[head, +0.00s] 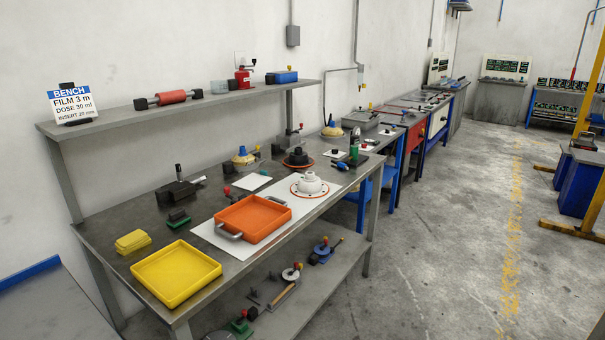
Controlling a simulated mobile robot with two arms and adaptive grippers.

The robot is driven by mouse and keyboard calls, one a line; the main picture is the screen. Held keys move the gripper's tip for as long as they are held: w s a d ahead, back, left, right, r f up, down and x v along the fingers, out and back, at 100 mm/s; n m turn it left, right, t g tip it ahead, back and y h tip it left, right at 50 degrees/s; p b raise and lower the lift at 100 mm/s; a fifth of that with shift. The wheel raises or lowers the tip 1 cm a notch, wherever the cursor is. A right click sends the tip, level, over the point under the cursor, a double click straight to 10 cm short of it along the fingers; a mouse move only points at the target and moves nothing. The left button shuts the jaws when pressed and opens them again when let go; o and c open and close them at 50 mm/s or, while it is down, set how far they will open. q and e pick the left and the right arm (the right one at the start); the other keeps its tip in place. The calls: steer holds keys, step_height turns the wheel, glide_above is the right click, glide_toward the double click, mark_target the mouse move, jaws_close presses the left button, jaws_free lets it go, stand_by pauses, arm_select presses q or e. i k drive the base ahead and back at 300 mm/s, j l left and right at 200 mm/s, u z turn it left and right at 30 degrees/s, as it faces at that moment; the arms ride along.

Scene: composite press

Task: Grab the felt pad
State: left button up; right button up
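No label marks the felt pad, and I cannot tell for sure which item it is. A small stack of flat yellow pads (133,241) lies on the near left of the metal bench, behind the yellow tray (176,274). A small dark block with a green base (178,219) sits farther back on the bench. A thin white square (252,182) lies flat near the bench's middle. Neither of my grippers is in view.
An orange tray with metal handles (253,218) and a white flanged part (310,184) rest on a white sheet on the bench. A raised shelf (200,105) runs along the back. A lower shelf (325,278) holds several tools. Open floor (440,250) lies to the right.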

mark_target(251, 183)
steer(key=i+z, duration=0.35)
steer(key=i, duration=0.5)
